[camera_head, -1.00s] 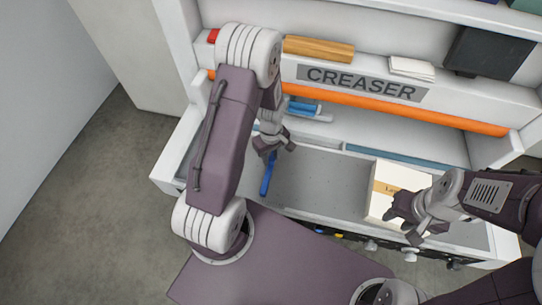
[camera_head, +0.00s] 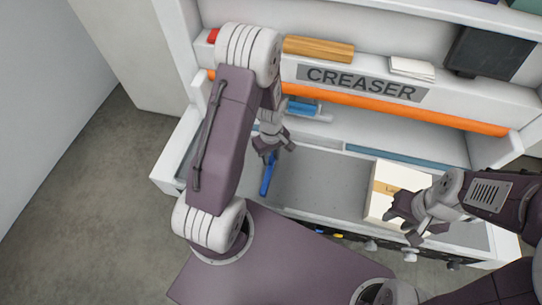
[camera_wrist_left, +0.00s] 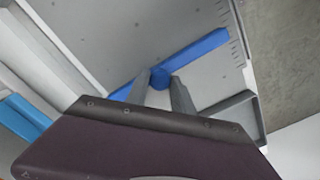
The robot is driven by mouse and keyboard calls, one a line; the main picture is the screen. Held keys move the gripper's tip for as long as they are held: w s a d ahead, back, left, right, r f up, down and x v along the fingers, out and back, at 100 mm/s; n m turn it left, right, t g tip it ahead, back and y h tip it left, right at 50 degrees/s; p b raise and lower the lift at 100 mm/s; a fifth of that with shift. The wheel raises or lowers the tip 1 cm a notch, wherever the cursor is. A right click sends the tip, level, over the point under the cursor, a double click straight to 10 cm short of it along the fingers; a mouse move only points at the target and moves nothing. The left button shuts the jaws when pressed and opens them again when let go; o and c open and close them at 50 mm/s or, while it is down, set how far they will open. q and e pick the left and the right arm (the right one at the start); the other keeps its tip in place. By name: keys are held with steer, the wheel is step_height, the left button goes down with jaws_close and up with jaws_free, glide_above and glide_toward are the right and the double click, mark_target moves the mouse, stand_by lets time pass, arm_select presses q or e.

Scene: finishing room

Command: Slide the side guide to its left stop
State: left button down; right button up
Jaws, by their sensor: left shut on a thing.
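The side guide (camera_head: 267,178) is a blue bar lying across the left part of the creaser's grey bed (camera_head: 320,182). In the left wrist view the guide (camera_wrist_left: 200,48) runs diagonally over the bed and has a round blue knob (camera_wrist_left: 159,77). My left gripper (camera_head: 272,147) is at the guide's far end. In the left wrist view its fingers (camera_wrist_left: 160,88) are shut on the knob, one on each side. A left stop cannot be made out for certain. My right gripper (camera_head: 405,222) is open beside a white box, away from the guide.
The white box (camera_head: 382,207) with a tan label stands on the right of the bed. An orange bar (camera_head: 380,106) spans the machine above the bed. Bare bed lies between the guide and the box. Small tick marks (camera_wrist_left: 236,47) line the bed's edge.

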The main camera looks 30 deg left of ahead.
arm_select(q)
steer(key=shift+w+r, duration=0.1)
steer(key=shift+w, duration=0.05)
glide_above(249, 161)
steer(key=shift+a, duration=0.2)
steer(key=shift+d, duration=0.1)
steer(key=c, duration=1.2)
jaws_free()
steer(key=shift+o, duration=0.5)
steer(key=shift+s+a, duration=0.2)
steer(key=shift+s, duration=0.1)
arm_select(e)
steer(key=shift+r, duration=0.1)
arm_select(q)
steer(key=shift+w+r, duration=0.1)
steer(key=shift+r, duration=0.15)
step_height(249, 161, up, 9)
steer(key=b, duration=0.1)
steer(key=shift+f, duration=0.2)
arm_select(e)
steer(key=shift+d+f, duration=0.1)
steer(key=shift+f, duration=0.5)
